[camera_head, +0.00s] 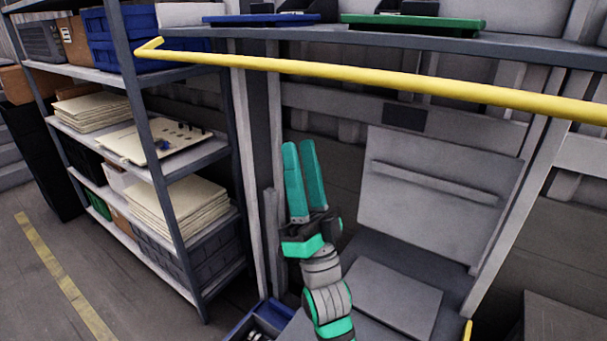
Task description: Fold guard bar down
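The yellow guard bar (375,77) runs across the upper part of the view, from a bent end at the upper left to the right edge. It sits in front of the grey bench shelf. My gripper (299,146) points up below the bar, left of the view's middle. Its two teal fingers stand close side by side with a narrow gap between their tips. The fingertips appear apart from the bar, and nothing shows between them. The bar's right end is out of view.
A metal rack (150,160) with paper stacks and bins stands at the left. A blue tray (262,19) and a green tray (412,24) lie on the bench shelf (540,49). A grey seat-like panel (430,195) stands behind my gripper. A blue bin (262,318) is low beside my arm.

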